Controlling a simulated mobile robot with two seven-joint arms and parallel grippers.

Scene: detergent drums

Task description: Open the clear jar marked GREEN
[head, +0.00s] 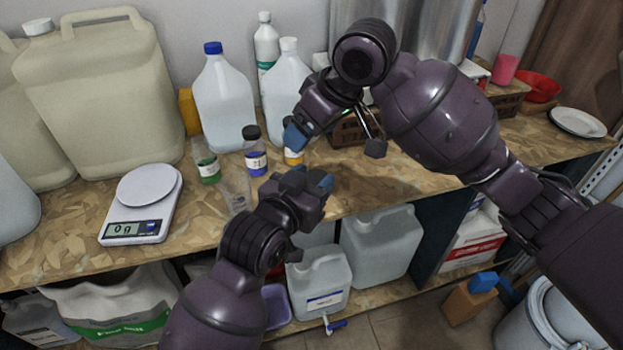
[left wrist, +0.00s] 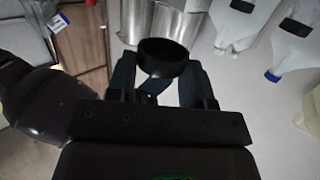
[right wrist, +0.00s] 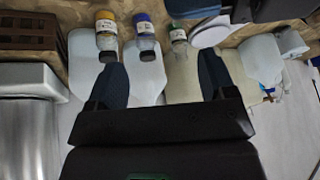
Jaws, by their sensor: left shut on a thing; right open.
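The clear jar with the green label (head: 207,163) stands on the wooden bench, left of the blue-labelled jar. Its top looks clear, with no dark lid visible in the head view. It also shows in the right wrist view (right wrist: 179,36). My left gripper (head: 308,182) is shut on a black round lid (left wrist: 163,57), gripped between its fingers in the left wrist view. The gripper is in front of the jars, to the right of the green one. My right gripper (head: 335,142) is open and empty above the bench, near the yellow-labelled jar.
The blue-labelled jar (head: 256,160) has a black lid; the yellow-labelled jar (head: 293,156) is partly hidden. A clear cup (head: 236,192) stands near the bench's front edge. A scale (head: 144,203) is at left, with large jugs (head: 222,105) behind. Bare bench lies between scale and jars.

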